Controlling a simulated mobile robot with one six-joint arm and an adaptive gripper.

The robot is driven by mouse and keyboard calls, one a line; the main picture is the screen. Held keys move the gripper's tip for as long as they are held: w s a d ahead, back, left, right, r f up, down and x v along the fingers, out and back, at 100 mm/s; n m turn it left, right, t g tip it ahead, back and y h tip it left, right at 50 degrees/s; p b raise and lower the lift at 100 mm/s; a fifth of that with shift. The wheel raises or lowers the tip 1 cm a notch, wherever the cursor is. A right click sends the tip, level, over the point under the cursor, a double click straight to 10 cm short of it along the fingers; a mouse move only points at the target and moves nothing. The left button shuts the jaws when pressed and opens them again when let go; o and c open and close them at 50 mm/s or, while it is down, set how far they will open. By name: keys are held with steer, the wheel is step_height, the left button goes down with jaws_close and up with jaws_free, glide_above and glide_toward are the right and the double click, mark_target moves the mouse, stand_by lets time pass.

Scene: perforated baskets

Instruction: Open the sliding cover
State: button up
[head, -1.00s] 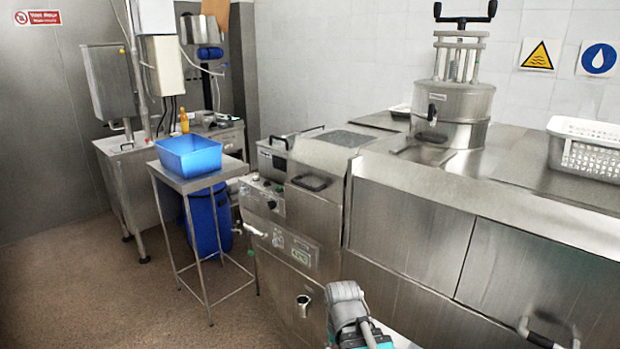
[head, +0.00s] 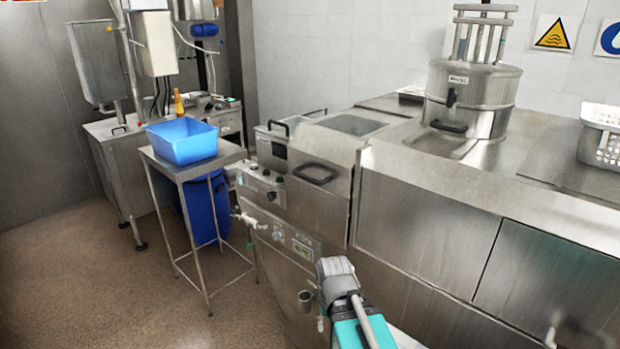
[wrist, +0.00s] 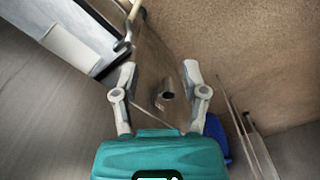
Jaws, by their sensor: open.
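Two flat steel front panels may be the sliding cover: a left one (head: 420,235) and a right one (head: 560,280), with a dark seam between them. I cannot tell which one slides. Part of a bar handle (head: 552,332) shows at the bottom right edge of the head view. In the wrist view my gripper (wrist: 160,88) is open and empty. Its two grey fingers are wide apart, with a short round metal pipe (wrist: 167,96) seen beyond them. In the head view its teal body (head: 362,328) is low, in front of the steel unit; its fingertips are not clear.
A steel table (head: 182,170) holds a blue bin (head: 183,148), with a blue barrel (head: 206,212) below. A pot (head: 470,100) and white basket (head: 603,140) are on the counter. Floor at left is free.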

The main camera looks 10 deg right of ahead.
steer(key=n+t+h+p, duration=0.7)
steer(key=t+h+p, duration=0.2)
steer(key=h+p, duration=0.55)
glide_toward(306, 179)
step_height(306, 179, up, 2)
steer(key=s+a+y+p, duration=0.2)
steer(key=shift+d, duration=0.1)
steer(key=shift+w+d, duration=0.15)
steer(key=b+x, duration=0.3)
steer(key=x, duration=1)
steer(key=shift+w+d, duration=0.2)
steer(key=shift+c, duration=0.2)
jaws_close()
steer(key=shift+d, duration=0.1)
